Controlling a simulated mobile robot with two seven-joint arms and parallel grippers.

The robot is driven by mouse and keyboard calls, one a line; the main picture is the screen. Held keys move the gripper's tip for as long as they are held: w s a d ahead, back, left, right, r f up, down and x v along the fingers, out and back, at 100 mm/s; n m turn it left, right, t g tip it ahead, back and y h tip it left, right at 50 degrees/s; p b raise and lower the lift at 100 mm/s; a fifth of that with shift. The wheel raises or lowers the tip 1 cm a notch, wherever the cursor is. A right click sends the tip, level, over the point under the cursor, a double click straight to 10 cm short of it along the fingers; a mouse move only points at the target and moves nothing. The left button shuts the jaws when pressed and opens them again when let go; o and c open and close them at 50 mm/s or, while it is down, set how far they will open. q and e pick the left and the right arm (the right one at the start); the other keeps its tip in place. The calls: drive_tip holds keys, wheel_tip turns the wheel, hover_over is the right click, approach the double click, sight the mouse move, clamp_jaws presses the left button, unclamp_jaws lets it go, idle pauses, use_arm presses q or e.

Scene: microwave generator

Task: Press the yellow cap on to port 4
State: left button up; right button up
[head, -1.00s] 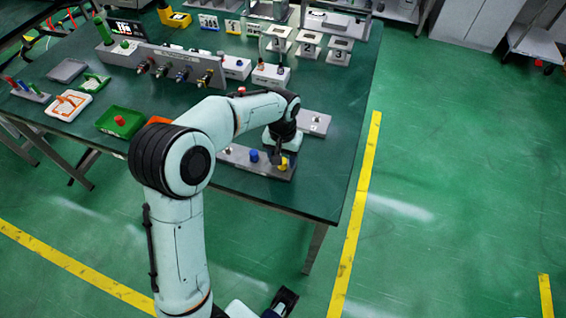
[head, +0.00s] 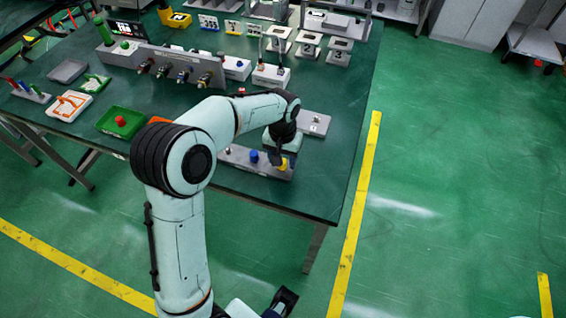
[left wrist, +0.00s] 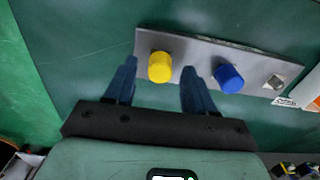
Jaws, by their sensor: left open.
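A yellow cap (left wrist: 160,67) sits on a long grey plate (left wrist: 205,67) in the left wrist view. In the head view the yellow cap (head: 284,164) is partly hidden by my left gripper (head: 278,158). My left gripper (left wrist: 158,82) is open, its two dark fingers reaching toward the plate on either side of the cap with gaps. A blue cap (left wrist: 228,78) sits on the same plate, just beyond the right finger; it also shows in the head view (head: 254,156). I cannot read which port is port 4. My right gripper is not in view.
A second grey plate (head: 318,124) lies behind my wrist. A row of connectors on a grey panel (head: 205,68) stands farther back. The table's front edge is close to the capped plate.

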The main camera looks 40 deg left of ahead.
use_arm(q)
clamp_jaws()
drive_tip(key=shift+r, duration=0.2)
use_arm(e)
drive_tip(key=shift+r, duration=0.1)
use_arm(q)
drive_tip(key=shift+r+p, duration=2.35)
drive_tip(key=shift+r, duration=0.5)
use_arm(e)
drive_tip(key=shift+w+r, duration=0.25)
drive_tip(key=shift+r, duration=0.55)
drive_tip(key=shift+w+r, duration=0.3)
drive_tip(key=shift+r, duration=0.45)
drive_tip(key=shift+w+r, duration=0.25)
drive_tip(key=shift+r, duration=0.55)
drive_tip(key=shift+r, duration=0.1)
